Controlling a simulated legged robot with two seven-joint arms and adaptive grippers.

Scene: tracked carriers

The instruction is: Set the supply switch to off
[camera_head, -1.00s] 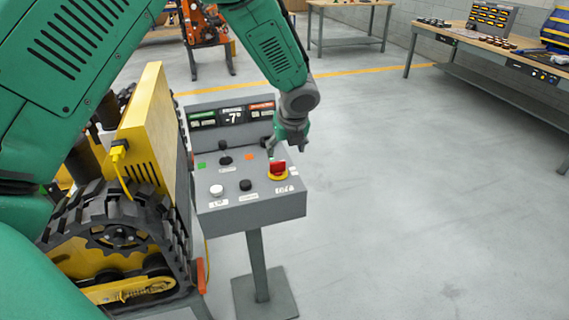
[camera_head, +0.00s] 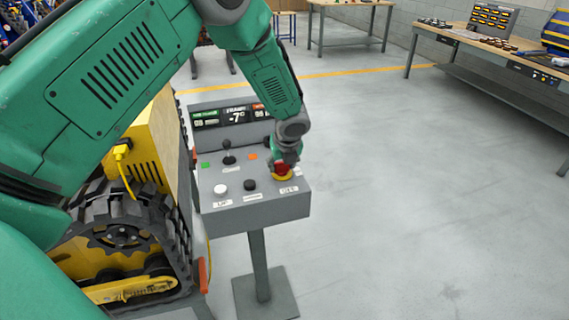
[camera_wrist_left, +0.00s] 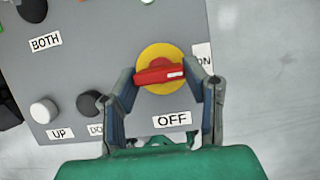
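The supply switch (camera_wrist_left: 160,72) is a red bar handle on a yellow disc, at the right of the grey control panel (camera_head: 238,216). Its handle lies nearly level in the left wrist view, its white-marked end toward the ON label (camera_wrist_left: 203,57). The OFF label (camera_wrist_left: 172,120) is below the disc. My left gripper (camera_wrist_left: 162,76) is over the switch, one finger by each end of the handle, fingers spread. I cannot tell whether they touch it. In the head view the gripper (camera_head: 284,164) partly covers the switch. My right gripper is not in view.
The panel also carries a white button (camera_head: 220,189), a black button (camera_head: 250,185), a black lever (camera_head: 229,152) and a display reading -7°. A yellow tracked carrier (camera_head: 130,255) stands left of it. Workbenches are at the back and right. The floor to the right is clear.

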